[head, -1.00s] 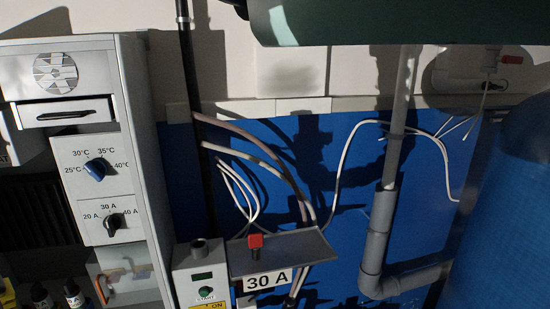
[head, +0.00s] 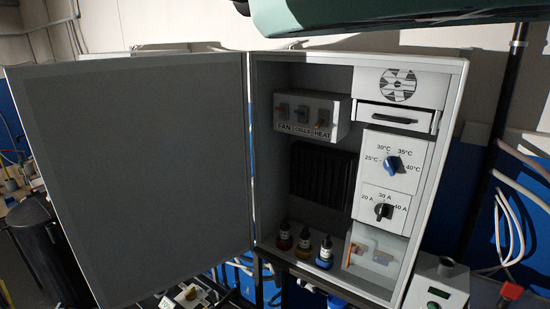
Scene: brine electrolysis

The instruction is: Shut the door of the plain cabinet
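The plain cabinet (head: 456,105) is a light grey box in the middle and right of the head view. Its door (head: 140,180) is a grey panel, hinged on the left side and swung wide open to the left. Inside are labelled switches (head: 308,116), a dark ribbed block (head: 322,172), a blue temperature knob (head: 392,163) and a black current knob (head: 383,210). Several small dropper bottles (head: 303,246) stand on the cabinet floor. My gripper is not in view.
A control box (head: 438,284) with a green button stands at the lower right, beside a red knob (head: 509,291) and white cables (head: 510,225). A dark cylinder (head: 45,240) stands left of the door. A dark green shape (head: 340,15) crosses the top.

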